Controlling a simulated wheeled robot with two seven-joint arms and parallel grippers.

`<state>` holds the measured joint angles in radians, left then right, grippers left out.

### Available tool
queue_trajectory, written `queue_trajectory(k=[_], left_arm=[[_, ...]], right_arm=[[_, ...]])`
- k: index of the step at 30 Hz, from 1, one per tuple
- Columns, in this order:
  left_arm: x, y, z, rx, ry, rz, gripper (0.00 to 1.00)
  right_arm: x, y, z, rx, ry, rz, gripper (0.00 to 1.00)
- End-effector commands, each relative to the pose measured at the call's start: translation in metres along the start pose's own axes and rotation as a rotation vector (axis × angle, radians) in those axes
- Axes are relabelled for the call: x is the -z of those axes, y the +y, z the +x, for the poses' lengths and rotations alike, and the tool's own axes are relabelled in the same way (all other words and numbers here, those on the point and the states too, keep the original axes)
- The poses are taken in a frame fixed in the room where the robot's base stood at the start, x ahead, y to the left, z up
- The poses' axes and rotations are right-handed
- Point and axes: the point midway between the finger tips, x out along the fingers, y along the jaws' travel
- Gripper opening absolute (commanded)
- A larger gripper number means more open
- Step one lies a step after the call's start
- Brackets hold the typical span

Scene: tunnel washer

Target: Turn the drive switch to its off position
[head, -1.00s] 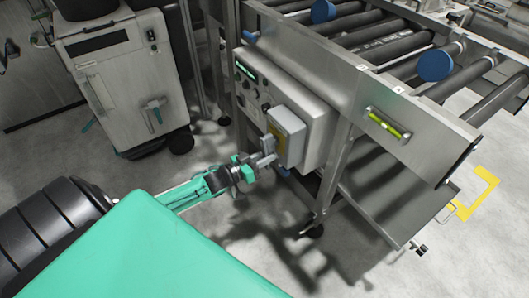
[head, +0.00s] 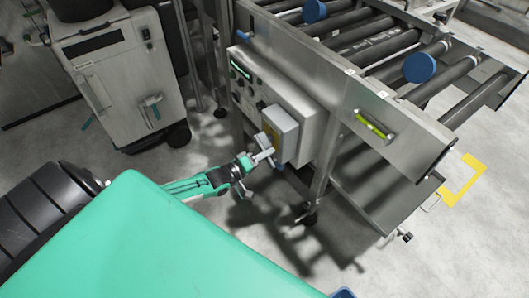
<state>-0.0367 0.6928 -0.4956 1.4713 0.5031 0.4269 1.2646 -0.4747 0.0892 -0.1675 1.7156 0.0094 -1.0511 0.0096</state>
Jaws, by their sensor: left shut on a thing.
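The drive switch (head: 281,127) appears as a grey box with a yellow face plate, on the front of the control panel (head: 303,110). My left gripper (head: 263,156) reaches in from the lower left and is shut at the lower left side of this box, on the switch's grey handle. The fingers hide most of the handle, so I cannot read its exact angle. My right gripper is not in view.
The panel, with a lit display (head: 241,73) and small knobs, hangs on a steel roller conveyor (head: 385,115). A grey cabinet (head: 115,75) on wheels stands at the back left. Grey floor lies open below the gripper.

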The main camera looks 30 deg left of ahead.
Motion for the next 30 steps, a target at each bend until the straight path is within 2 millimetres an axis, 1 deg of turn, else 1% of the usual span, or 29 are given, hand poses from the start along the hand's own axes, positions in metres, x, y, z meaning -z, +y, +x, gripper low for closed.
queue_trajectory(k=[6,15,22,30], left_arm=[[0.002,0.009,0.000,0.001,0.000,-0.185,0.00],[0.003,0.016,0.000,0.001,0.000,-0.364,0.00],[0.005,0.018,0.000,0.002,0.000,-0.430,0.00],[0.005,0.018,0.000,0.002,0.001,-0.449,0.00]], right_arm=[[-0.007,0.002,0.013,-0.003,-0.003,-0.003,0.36],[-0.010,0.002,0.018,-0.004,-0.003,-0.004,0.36],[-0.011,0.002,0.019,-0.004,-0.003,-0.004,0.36],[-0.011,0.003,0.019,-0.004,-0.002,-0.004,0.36]])
